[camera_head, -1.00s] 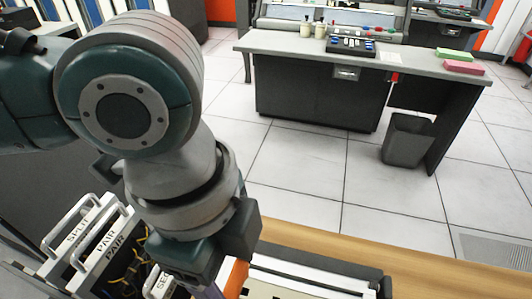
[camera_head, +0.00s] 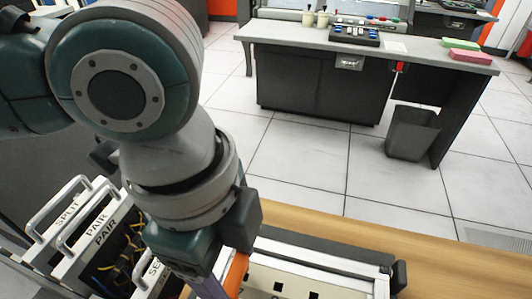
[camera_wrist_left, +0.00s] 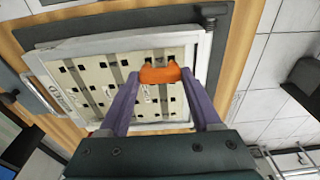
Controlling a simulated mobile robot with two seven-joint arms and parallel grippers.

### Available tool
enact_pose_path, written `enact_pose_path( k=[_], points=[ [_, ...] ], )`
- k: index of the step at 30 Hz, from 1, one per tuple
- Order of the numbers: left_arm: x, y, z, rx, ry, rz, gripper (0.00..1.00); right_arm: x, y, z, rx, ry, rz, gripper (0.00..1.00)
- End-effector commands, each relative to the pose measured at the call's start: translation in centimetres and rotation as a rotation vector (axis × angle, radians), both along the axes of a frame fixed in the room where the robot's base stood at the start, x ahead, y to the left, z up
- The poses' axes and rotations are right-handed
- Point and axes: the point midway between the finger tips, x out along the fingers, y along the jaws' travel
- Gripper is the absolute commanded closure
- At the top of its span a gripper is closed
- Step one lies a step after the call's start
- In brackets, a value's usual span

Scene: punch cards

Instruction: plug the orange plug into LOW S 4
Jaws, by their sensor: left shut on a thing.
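My left gripper (camera_wrist_left: 160,78) has purple fingers shut on the orange plug (camera_wrist_left: 160,73). The plug is held crosswise between the fingertips, over the cream board (camera_wrist_left: 105,60) with rows of square holes. I cannot tell whether the plug touches the board. In the head view the orange plug (camera_head: 236,272) shows beside my left gripper (camera_head: 215,284), at the bottom edge, and part of the board (camera_head: 262,274) shows to its right. No label LOW S 4 can be read. The plug's underside is hidden. My right gripper is not in view.
The board sits in a white frame (camera_head: 330,272) on a wooden top (camera_head: 440,277). Racked panels marked SPLIT and PAIR, with white handles (camera_head: 85,215), stand to the left, with wires beside them. A desk (camera_head: 320,80) and a bin (camera_head: 412,135) stand further off across clear floor.

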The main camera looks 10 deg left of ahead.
Motion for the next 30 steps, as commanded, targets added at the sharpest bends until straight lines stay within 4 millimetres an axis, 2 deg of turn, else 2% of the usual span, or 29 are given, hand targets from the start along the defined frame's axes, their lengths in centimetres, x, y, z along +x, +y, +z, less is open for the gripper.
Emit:
enact_pose_path(
  k=[18,30],
  points=[
    [-0.04,-0.03,-1.04,-0.001,0.001,0.000,0.75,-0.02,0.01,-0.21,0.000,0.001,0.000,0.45],
    [-0.03,-0.03,-1.03,0.000,0.000,0.000,0.75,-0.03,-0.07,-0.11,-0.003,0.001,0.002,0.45]
  ],
)
